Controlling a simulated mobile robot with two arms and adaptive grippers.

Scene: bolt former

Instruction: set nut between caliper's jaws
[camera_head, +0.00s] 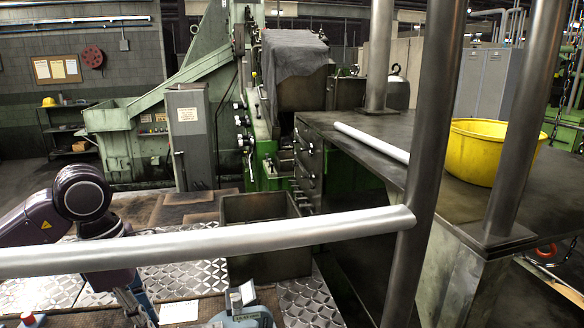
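My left arm comes in from the left, and its gripper (136,306) points down at the bottom edge, partly hidden below the pale rail. Whether its fingers are apart or closed cannot be made out. A blue-grey device with a small upright plate (245,308) stands at the bottom edge to its right, cut off by the frame; I cannot tell whether it is the caliper. A small pale block (179,312) lies between them. I cannot make out a nut or caliper jaws. My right gripper is not in view.
A pale horizontal rail (250,238) crosses in front, joined to a dark steel post (425,150). A dark open bin (262,207) stands beyond the rail. A yellow tub (492,152) sits on the dark bench (370,130) at right. Green machinery (125,145) fills the back.

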